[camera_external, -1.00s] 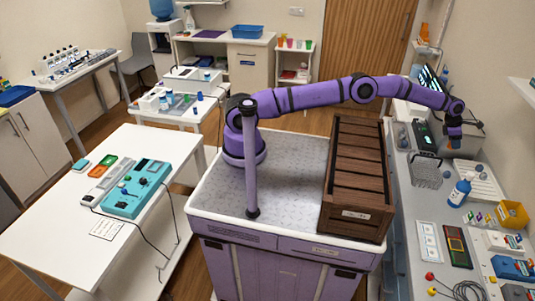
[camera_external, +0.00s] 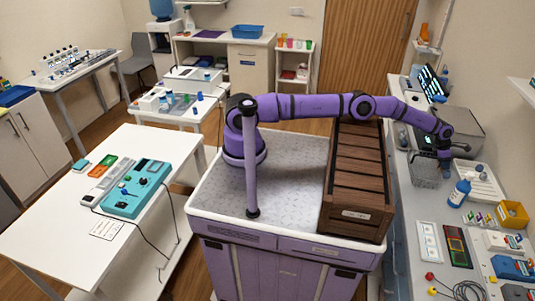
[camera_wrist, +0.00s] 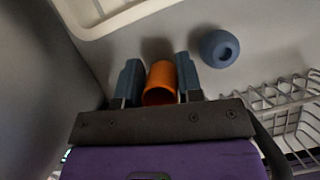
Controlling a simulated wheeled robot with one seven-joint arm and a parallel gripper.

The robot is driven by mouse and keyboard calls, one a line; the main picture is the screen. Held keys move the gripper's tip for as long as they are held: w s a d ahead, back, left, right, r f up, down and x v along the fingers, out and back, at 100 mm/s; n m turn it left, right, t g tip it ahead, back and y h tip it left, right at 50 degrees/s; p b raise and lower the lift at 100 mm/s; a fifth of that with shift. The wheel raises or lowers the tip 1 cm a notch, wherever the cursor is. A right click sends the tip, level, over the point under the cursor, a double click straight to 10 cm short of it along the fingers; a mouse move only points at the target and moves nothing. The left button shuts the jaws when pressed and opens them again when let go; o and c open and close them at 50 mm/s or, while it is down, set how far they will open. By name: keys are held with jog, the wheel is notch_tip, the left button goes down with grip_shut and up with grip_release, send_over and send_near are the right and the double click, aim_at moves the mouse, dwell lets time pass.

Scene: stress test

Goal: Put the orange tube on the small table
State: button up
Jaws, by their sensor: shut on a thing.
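The orange tube (camera_wrist: 161,82) shows between the two blue-grey fingers in the wrist view. My gripper (camera_wrist: 158,78) is shut on it, one finger on each side. The grey bench surface lies just beyond; I cannot tell whether the tube touches it. In the external view my gripper (camera_external: 444,160) is low over the right-hand bench, beside the wire rack, and the tube is not distinguishable there. A low white table (camera_external: 178,119) with small items stands left of the middle; I cannot tell if it is the small table meant.
The wire rack (camera_wrist: 282,100) is close on the right of my gripper, and a dark blue round object (camera_wrist: 219,48) is near the tube. A blue bottle (camera_external: 459,193) and a yellow bin (camera_external: 513,214) stand on the bench. A brown wooden crate (camera_external: 357,180) sits on my base.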

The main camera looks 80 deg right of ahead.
jog(key=o, duration=0.9)
jog(key=shift+o, duration=0.2)
jog(key=shift+r, duration=0.1)
